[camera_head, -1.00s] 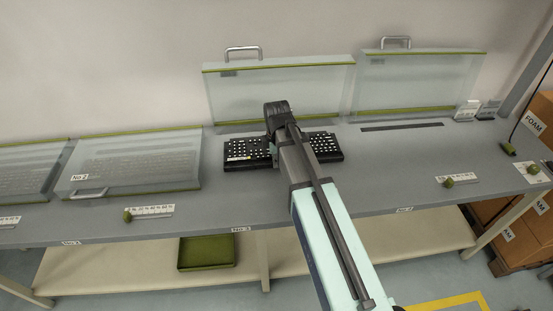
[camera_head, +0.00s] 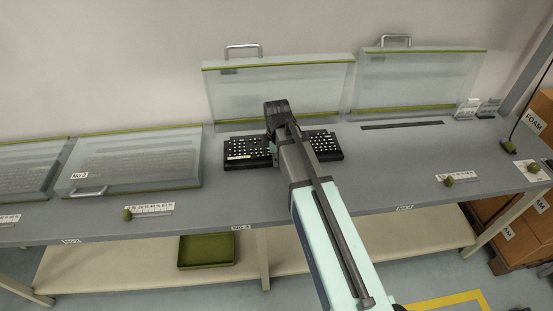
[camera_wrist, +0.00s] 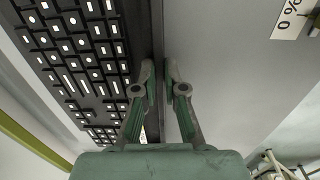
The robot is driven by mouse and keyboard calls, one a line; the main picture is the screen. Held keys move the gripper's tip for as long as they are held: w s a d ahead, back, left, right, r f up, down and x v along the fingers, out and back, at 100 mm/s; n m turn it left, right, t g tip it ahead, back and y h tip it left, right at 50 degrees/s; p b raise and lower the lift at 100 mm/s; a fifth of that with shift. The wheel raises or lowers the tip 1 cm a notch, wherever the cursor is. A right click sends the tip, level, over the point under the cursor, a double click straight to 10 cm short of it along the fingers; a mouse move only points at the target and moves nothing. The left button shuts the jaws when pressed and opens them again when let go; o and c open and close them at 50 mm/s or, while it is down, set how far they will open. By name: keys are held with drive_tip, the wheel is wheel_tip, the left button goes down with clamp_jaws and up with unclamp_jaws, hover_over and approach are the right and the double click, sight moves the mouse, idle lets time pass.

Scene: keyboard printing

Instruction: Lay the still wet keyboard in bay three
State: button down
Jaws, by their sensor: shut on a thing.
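The black keyboard (camera_head: 248,150) with white-marked keys is on the grey bench in front of the raised clear lid (camera_head: 280,92) of bay three. My arm crosses its middle and hides part of it. In the wrist view, the keyboard (camera_wrist: 75,55) fills the upper left. My gripper (camera_wrist: 159,75) is shut on the keyboard's near long edge, with one finger on each side of it. Whether the keyboard rests fully on the bench or sits slightly above it, I cannot tell. Wetness does not show.
Bay two to the left has its clear lid (camera_head: 135,162) down over a keyboard. To the right, another raised lid (camera_head: 418,82) stands behind an empty space with a dark slot (camera_head: 402,125). A green knob (camera_head: 448,181) with a scale strip sits near the front edge. A green tray (camera_head: 207,250) lies below.

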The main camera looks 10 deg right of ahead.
drive_tip(key=shift+f, duration=0.2)
drive_tip(key=c, duration=1.2)
unclamp_jaws()
drive_tip(key=shift+r, duration=0.15)
drive_tip(key=shift+r+p, duration=2.25)
drive_tip(key=shift+r, duration=1.15)
